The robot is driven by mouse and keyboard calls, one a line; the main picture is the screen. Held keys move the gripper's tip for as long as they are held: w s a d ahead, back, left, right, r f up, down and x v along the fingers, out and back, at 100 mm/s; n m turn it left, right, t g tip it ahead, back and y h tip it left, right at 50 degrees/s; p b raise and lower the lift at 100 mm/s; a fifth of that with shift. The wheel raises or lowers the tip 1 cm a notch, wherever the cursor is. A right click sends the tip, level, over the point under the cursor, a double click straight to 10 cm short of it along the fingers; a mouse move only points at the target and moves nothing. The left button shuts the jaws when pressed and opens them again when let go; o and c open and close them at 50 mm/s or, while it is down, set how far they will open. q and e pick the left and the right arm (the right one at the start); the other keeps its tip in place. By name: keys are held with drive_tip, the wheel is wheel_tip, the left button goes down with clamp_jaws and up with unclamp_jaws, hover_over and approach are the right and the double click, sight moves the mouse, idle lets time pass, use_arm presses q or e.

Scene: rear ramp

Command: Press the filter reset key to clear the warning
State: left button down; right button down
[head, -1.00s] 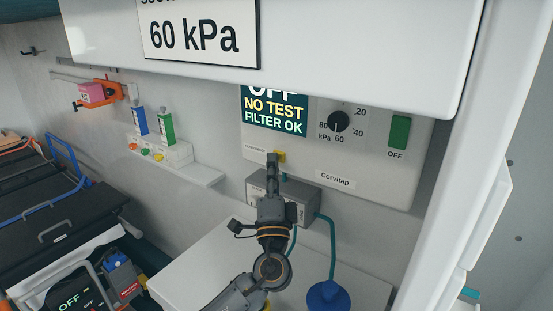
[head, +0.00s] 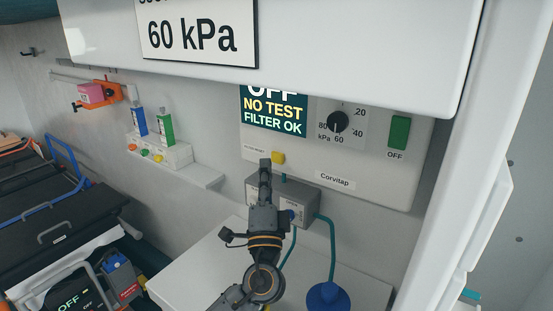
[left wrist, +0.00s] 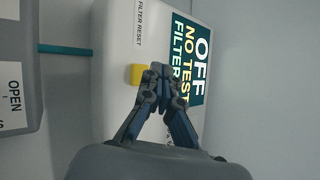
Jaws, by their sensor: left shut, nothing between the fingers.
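The yellow filter reset key (head: 278,157) sits on the lower left of the white Corvitap panel (head: 385,180). It also shows in the left wrist view (left wrist: 137,74), beside the printed label FILTER RESET (left wrist: 139,25). The panel screen (head: 274,113) reads OFF, NO TEST, FILTER OK. My left gripper (head: 265,164) is shut and empty, just below and left of the key in the head view. In the left wrist view its closed fingertips (left wrist: 158,70) appear beside the key; whether they touch it I cannot tell. My right gripper is not in view.
A grey box (head: 312,205) with teal tubes is below the panel, near my left arm. A dial (head: 338,122) and green switch (head: 399,133) are to the right. A white cabinet (head: 350,45) overhangs above. A blue-capped item (head: 327,297) stands on the white counter (head: 205,262).

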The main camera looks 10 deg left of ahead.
use_arm(q)
drive_tip(key=shift+s+a, duration=0.25)
drive_tip(key=shift+s, duration=0.4)
drive_tip(key=shift+s+a, duration=0.25)
drive_tip(key=shift+s, duration=0.4)
drive_tip(key=shift+s+a, duration=0.25)
drive_tip(key=shift+s, duration=0.4)
